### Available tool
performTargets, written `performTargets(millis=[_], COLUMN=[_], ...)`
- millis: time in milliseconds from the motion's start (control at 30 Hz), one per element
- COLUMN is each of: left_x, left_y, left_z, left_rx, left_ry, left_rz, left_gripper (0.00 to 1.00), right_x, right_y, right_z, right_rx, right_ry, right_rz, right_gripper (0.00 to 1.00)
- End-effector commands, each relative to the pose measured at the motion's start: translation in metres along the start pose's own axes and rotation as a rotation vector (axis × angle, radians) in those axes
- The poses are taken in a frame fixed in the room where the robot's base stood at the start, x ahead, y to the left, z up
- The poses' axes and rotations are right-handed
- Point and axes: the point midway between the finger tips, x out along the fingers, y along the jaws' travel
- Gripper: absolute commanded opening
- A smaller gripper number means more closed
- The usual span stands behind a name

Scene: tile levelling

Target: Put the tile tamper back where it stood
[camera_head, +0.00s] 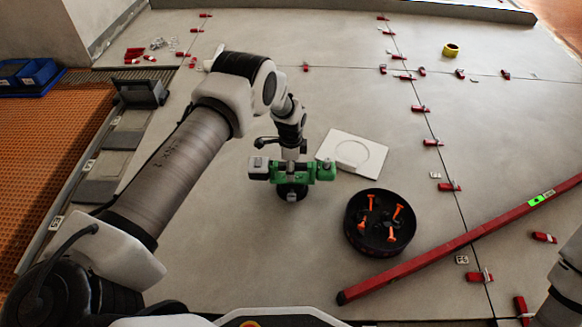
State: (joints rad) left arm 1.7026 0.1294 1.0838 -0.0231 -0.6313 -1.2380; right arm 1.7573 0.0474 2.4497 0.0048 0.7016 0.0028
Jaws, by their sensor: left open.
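The tile tamper (321,170) has a green body with a dark round foot below it. It stands on the grey tiles near the middle of the view. A white square pad (346,140) with a thin ring drawn on it lies to its right and slightly farther away; the ring is empty. My left gripper (292,158) is open and points down at the top middle of the tamper. Its fingertips are largely hidden, so I cannot tell whether they touch the handle. Part of my right arm shows at the lower right edge; its gripper is out of view.
A black round tub (351,222) with orange-handled tools stands right of the tamper. A long red level (440,250) lies diagonally at the right. Red levelling wedges line the tile joints. A yellow tape roll (451,50) lies far right. Blue bins (28,74) stand at left.

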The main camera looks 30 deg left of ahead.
Motion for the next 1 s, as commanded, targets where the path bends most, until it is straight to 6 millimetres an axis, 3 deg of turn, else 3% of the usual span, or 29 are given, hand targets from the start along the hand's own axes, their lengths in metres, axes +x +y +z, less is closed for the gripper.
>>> performTargets(millis=[167, 400, 600, 900, 1000], left_x=[-0.018, -0.079, -0.115, -0.122, -0.132], left_y=[-0.002, -0.001, -0.001, -0.001, 0.009], left_z=[-0.001, -0.001, -0.001, 0.0, 0.001], left_rx=[0.0, 0.0, 0.0, 0.0, 0.007], left_ry=[0.002, 0.002, 0.002, 0.0, -0.015], left_rz=[-0.003, -0.005, -0.004, -0.001, 0.025], left_gripper=[0.53, 0.53, 0.53, 0.53, 0.53], right_x=[0.0, 0.0, 0.0, -0.001, -0.027], right_y=[0.0, 0.0, 0.0, 0.0, 0.0], right_z=[0.0, 0.0, 0.0, -0.004, -0.003], right_rx=[0.0, 0.0, 0.0, -0.006, -0.006], right_ry=[0.0, 0.0, 0.0, 0.012, 0.009], right_rz=[0.0, 0.0, 0.0, 0.001, 0.001], right_gripper=[0.0, 0.0, 0.0, 0.0, 0.0])
